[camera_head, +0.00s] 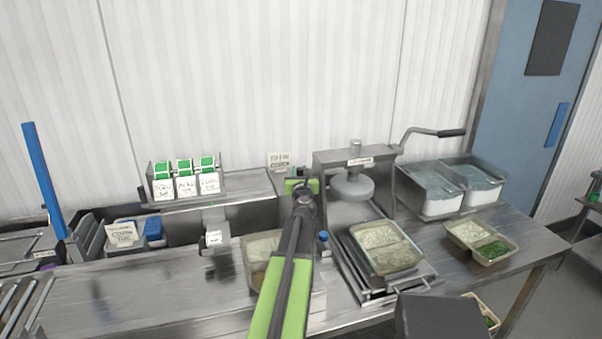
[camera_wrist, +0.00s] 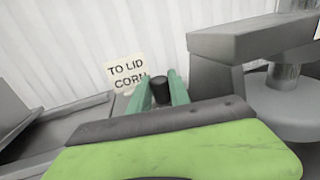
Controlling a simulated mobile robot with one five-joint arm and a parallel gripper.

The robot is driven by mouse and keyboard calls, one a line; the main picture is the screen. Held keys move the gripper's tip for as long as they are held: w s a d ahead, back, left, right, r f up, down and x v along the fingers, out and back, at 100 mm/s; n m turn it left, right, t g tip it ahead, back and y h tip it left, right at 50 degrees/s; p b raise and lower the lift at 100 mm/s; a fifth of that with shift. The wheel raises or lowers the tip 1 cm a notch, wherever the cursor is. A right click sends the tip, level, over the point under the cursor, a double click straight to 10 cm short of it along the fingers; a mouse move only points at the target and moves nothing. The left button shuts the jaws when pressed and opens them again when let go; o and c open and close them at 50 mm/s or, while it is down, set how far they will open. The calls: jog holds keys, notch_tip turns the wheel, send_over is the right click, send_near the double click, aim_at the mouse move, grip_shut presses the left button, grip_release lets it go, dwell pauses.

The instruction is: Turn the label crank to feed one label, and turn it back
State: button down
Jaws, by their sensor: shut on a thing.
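My gripper (camera_head: 300,186) is stretched out over the steel bench. In the wrist view its two green fingers (camera_wrist: 161,91) stand on either side of the dark, round knob of the label crank (camera_wrist: 160,88) and are shut on it. The rest of the crank is hidden behind my gripper in both views. A small grey unit with a white label (camera_head: 213,238) stands left of my arm in the head view. Whether it is joined to the crank cannot be told.
A press (camera_head: 352,185) with a bent handle (camera_head: 432,133) stands right of my gripper, a filled tray (camera_head: 385,248) before it. A sign (camera_head: 279,161) reading "TO LID CORN" (camera_wrist: 126,72) is behind. Card holders (camera_head: 185,183) stand left, white-filled bins (camera_head: 440,205) right.

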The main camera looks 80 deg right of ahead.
jog(key=t, duration=0.1)
jog(key=n+t, duration=0.1)
jog(key=d+n+t+y, duration=0.1)
jog(key=shift+w+t, duration=0.3)
jog(key=shift+w, duration=0.05)
jog(key=shift+w+r+n+t+y, duration=0.1)
jog(key=shift+w+n+t+y, duration=0.1)
jog(key=shift+n+t+y, duration=0.3)
jog(key=shift+w, duration=0.1)
jog(key=c, duration=1.2)
grip_release()
jog(key=shift+w, duration=0.1)
jog(key=v, duration=1.7)
jog(key=shift+s+f, duration=0.3)
jog(key=shift+a, duration=0.1)
